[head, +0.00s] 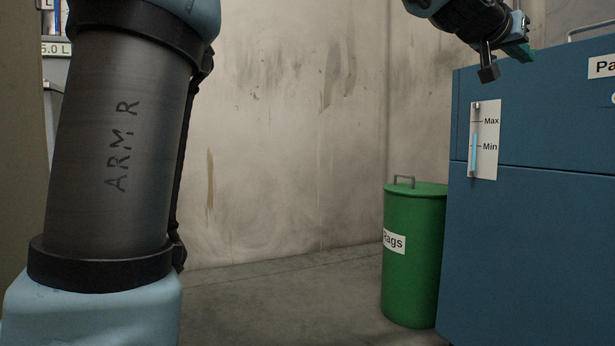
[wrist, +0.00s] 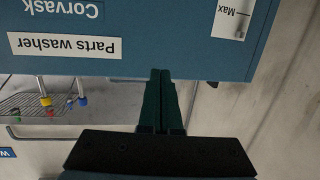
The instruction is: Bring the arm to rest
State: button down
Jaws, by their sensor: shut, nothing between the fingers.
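My gripper (head: 522,54) is at the upper right of the head view, in front of the upper part of a blue cabinet. In the wrist view its two dark green fingers (wrist: 160,76) lie side by side with no gap that holds anything. They are shut and empty. My arm, marked "ARM R", fills the left of the head view.
The blue parts washer (head: 540,240) stands at the right with a Max/Min level gauge (head: 483,140). In the wrist view the washer (wrist: 180,50) appears upside down. A green rags bin (head: 414,270) stands beside it. The floor (head: 290,300) by the stained wall is clear.

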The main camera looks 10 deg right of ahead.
jog(key=w+a+f+n+t+y+p, duration=0.1)
jog(key=w+a+f+n+y+p, duration=0.3)
jog(key=w+a+f, duration=0.7)
jog(key=w+a+f+n+y+p, duration=0.1)
jog(key=w+a+f+y+p, duration=0.15)
jog(key=a+f, duration=0.4)
jog(key=w+a+f+n+y+p, duration=0.1)
jog(key=a+f+y+p, duration=0.2)
jog(key=a, duration=0.6)
jog(key=s+a+f+n+g+y+p, duration=0.2)
jog(key=s+a+f+p, duration=0.15)
jog(key=a, duration=0.55)
jog(key=s+a+f+n+g+y+p, duration=0.1)
jog(key=s+a+f+n+g+p, duration=0.1)
jog(key=s+a+f, duration=0.45)
jog(key=s+a+f+n+g+y+p, duration=0.1)
jog(key=s+a+n+y+p, duration=0.15)
jog(key=a, duration=0.85)
jog(key=w+p+v, duration=0.3)
jog(key=p+v, duration=1.5)
jog(key=p, duration=0.1)
jog(key=w+r+p+v, duration=0.1)
jog(key=w+p+v, duration=0.2)
jog(key=p+v, duration=1.5)
jog(key=shift+a+r+g+p, duration=0.3)
jog(key=shift+r+g+p, duration=0.15)
jog(key=shift+p, duration=0.2)
jog(key=shift+s+m, duration=0.1)
jog(key=shift+m, duration=0.15)
